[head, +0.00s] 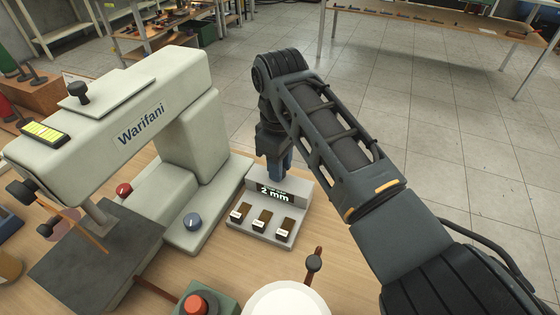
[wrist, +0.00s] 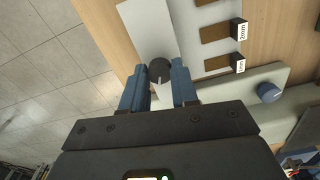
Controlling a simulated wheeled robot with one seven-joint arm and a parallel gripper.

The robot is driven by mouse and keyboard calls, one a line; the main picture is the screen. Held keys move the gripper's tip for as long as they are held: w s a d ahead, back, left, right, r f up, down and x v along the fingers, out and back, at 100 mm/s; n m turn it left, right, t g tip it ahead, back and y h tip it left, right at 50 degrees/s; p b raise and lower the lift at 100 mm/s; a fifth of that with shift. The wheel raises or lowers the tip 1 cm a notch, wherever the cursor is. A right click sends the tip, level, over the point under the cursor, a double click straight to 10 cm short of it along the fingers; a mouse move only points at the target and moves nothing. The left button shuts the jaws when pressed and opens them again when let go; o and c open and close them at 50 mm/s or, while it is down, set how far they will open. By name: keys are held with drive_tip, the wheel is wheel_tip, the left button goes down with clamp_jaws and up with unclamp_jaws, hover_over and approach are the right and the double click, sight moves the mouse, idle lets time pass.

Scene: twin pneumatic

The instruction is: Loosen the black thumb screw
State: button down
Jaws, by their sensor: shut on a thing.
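My gripper (head: 282,162) points down behind the grey gauge block (head: 258,229) with the "2 mm" label in the head view. In the wrist view its two blue fingers (wrist: 159,78) are closed on either side of a round black thumb screw (wrist: 160,69) with a white pointer mark. The screw sits by the edge of the pale block, which also shows in the wrist view (wrist: 147,32). The screw is hidden in the head view.
The pale press marked Warifani (head: 142,124) stands left of my gripper, with a blue button (head: 192,221) and a red button (head: 124,190) on its base. Brown slots with labelled tabs line the block's front. A red-topped green box (head: 208,300) stands near the front.

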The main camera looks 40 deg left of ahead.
drive_tip(key=shift+r+n, duration=0.1)
drive_tip(key=shift+n, duration=0.2)
drive_tip(key=shift+a, duration=0.1)
drive_tip(key=c, duration=0.9)
unclamp_jaws()
drive_tip(key=shift+o, duration=0.2)
drive_tip(key=shift+r, duration=3.85)
